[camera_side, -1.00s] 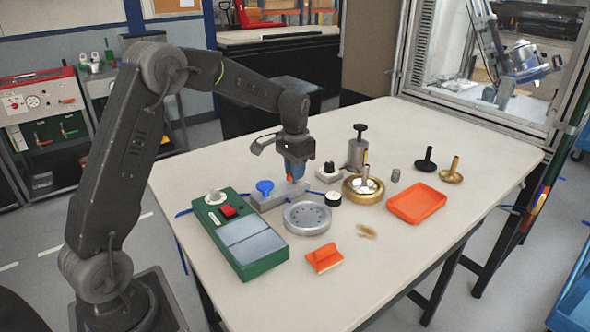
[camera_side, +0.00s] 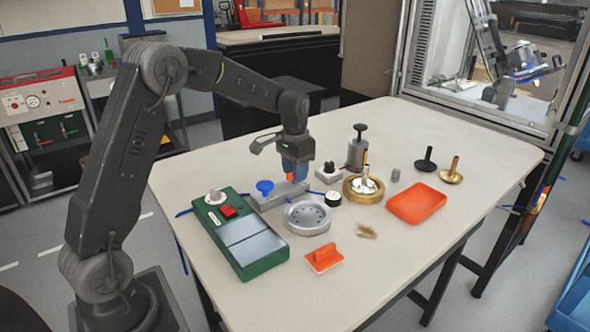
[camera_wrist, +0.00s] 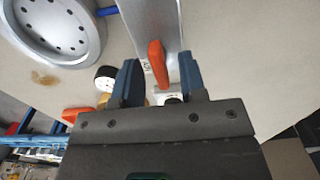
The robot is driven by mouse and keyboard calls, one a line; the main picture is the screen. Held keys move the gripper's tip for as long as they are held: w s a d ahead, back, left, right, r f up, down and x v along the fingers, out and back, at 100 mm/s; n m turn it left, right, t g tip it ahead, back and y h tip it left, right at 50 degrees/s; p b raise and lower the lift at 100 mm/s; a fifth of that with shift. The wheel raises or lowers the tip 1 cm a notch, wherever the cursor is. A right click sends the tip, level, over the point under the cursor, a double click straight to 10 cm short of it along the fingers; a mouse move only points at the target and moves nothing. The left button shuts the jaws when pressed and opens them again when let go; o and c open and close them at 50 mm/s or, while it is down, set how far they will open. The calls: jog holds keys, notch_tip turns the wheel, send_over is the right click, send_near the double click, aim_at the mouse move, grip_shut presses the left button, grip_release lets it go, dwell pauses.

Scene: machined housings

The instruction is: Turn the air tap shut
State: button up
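My gripper (camera_wrist: 159,62) is above the lever end, pointing down. In the wrist view its two blue fingers stand either side of the orange lever, with a gap on each side. The gripper is open and holds nothing. In the side view the fingers hide most of the lever (camera_side: 290,178).
A green box (camera_side: 240,238) and a round grey housing (camera_side: 307,217) stand near the block. The front right of the table is clear.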

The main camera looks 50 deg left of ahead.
notch_tip(320, 180, up, 14)
dwell(0.6)
jog(key=shift+d, duration=0.1)
jog(key=s+d+r+t, duration=0.2)
jog(key=s+d+r, duration=0.1)
jog(key=s+d, duration=0.35)
jog(key=s+d+f+t, duration=0.1)
jog(key=s+d+f, duration=0.2)
jog(key=s, duration=0.7)
jog(key=s+d+f+t, duration=0.2)
jog(key=s+d, duration=0.3)
jog(key=s, duration=0.4)
jog(key=shift+s+d+f+t, duration=0.2)
jog(key=shift+s+f+t, duration=0.15)
jog(key=shift+f, duration=0.1)
